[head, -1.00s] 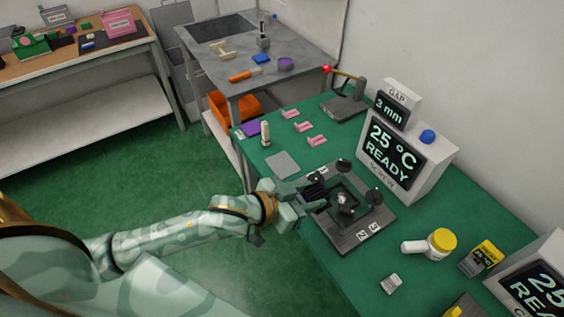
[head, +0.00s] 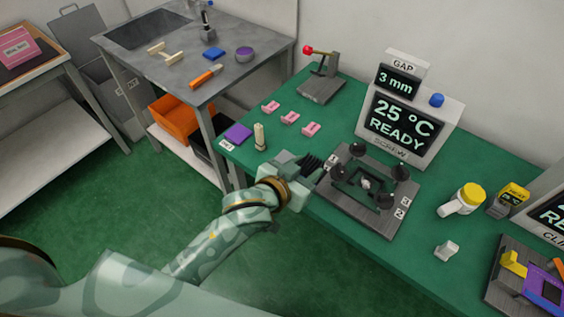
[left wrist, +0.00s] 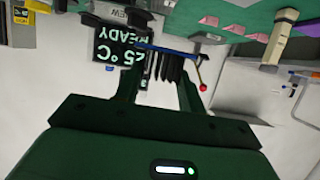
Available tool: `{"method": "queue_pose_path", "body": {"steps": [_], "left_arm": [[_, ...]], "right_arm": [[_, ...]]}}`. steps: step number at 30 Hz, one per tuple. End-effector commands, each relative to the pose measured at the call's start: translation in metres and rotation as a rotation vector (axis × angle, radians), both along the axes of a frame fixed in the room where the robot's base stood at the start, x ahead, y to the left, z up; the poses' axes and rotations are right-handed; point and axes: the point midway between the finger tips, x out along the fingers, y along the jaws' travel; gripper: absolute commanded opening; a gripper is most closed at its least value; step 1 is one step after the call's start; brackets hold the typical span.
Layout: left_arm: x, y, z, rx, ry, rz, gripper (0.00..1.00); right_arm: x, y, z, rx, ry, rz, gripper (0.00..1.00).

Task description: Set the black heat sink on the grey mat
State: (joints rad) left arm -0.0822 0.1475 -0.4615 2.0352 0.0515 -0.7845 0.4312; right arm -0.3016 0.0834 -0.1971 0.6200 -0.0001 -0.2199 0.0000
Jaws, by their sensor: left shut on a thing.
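My left gripper (head: 308,168) is shut on the black heat sink (head: 311,161) and holds it at the left edge of the dark fixture plate. In the left wrist view the heat sink's black fins (left wrist: 172,68) show between the two dark fingers. The grey mat, which lay left of the fixture earlier, cannot be made out now; my gripper and forearm cover that part of the bench. My right gripper is not in view.
The fixture (head: 365,190) with black knobs stands right of my gripper. A beige cylinder (head: 259,137), a purple block (head: 238,133) and several pink clips (head: 290,117) are to the left and behind. A display (head: 402,125) reading 25 °C READY stands behind the fixture.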

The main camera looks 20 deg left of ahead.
Motion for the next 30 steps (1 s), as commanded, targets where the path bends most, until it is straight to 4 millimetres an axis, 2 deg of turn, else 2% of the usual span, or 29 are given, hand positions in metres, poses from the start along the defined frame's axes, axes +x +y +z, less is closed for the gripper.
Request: {"method": "queue_pose_path", "body": {"steps": [1,6,9,12,20,25,30], "left_arm": [[0.012,0.011,-0.011,0.007,-0.003,0.0,0.16],[0.05,0.045,-0.034,0.005,0.0,0.001,0.16],[0.062,0.057,-0.059,0.003,0.003,0.001,0.16],[0.072,0.065,-0.073,0.001,0.003,0.001,0.16],[0.082,0.074,-0.088,0.0,0.0,0.0,0.16],[0.083,0.075,-0.119,-0.001,0.005,-0.001,0.16],[0.083,0.075,-0.119,-0.002,0.0,-0.001,0.16]], "right_arm": [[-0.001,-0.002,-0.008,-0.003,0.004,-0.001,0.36],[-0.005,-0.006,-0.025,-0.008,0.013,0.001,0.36],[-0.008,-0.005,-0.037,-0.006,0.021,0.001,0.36],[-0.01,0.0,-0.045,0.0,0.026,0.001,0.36],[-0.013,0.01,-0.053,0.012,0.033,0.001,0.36],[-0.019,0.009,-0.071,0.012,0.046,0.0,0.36],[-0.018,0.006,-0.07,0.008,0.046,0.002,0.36]]}}
